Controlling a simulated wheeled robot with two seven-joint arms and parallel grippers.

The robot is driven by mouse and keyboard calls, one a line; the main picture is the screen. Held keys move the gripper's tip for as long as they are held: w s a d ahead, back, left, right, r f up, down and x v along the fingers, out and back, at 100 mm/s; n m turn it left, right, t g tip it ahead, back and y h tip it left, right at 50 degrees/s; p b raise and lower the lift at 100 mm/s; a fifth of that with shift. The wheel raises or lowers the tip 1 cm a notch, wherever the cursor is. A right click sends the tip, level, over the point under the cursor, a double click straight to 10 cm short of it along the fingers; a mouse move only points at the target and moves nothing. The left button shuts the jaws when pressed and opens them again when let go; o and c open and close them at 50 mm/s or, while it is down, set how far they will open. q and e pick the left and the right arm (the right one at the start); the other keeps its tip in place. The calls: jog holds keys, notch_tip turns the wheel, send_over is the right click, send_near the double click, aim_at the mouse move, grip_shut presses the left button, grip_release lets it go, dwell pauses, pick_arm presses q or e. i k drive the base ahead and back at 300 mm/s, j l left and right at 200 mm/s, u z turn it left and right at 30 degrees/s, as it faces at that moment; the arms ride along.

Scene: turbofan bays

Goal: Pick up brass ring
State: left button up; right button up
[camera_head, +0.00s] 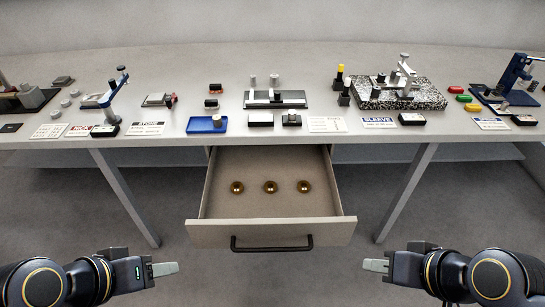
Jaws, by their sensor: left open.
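Three round brass rings lie in a row on the floor of an open drawer (215,204) under the bench. They are the left brass ring (236,187), the middle brass ring (270,187) and the right brass ring (304,186), spaced apart. My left gripper (172,268) is at the lower left, outside the drawer and apart from the rings, open and empty. My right gripper (370,265) is at the lower right, pointing left, with nothing seen in it. Its fingers overlap from this angle, so I cannot tell its opening.
The drawer's front panel with its dark handle (271,247) stands between my grippers. The bench top (210,70) above carries fixtures, labels, a blue tray (206,125) and a speckled block (405,97). Slanted bench legs (125,196) flank the drawer. Room around the grippers is clear.

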aim_at(269, 190)
jog(key=i+l, duration=0.65)
jog(key=l, duration=0.25)
